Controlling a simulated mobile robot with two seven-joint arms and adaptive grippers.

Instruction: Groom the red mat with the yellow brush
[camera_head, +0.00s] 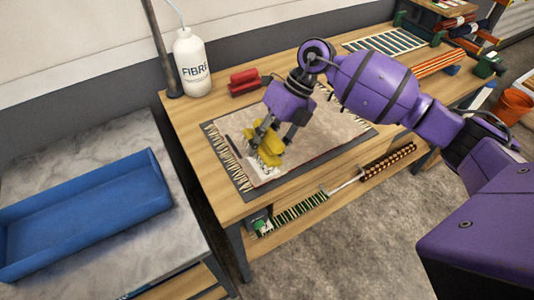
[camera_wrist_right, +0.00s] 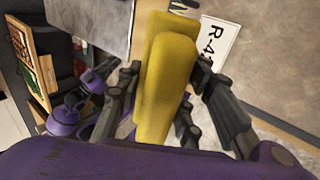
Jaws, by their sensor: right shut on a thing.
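The mat (camera_head: 318,128) lies flat on a dark underlay on the wooden bench in the head view. Its face looks pale greyish pink, with a thin red edge at the front and cream fringe at the left end. My right gripper (camera_head: 266,139) is shut on the yellow brush (camera_head: 268,157), over the mat's left part. The brush also fills the middle of the right wrist view (camera_wrist_right: 165,75), between the fingers. A whitish patch (camera_head: 262,172) shows just below the brush. I cannot tell whether the brush touches the mat.
A blue tray (camera_head: 85,215) lies on the grey table at left. Striped racks (camera_head: 383,42) and orange rods (camera_head: 440,63) lie farther right on the bench.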

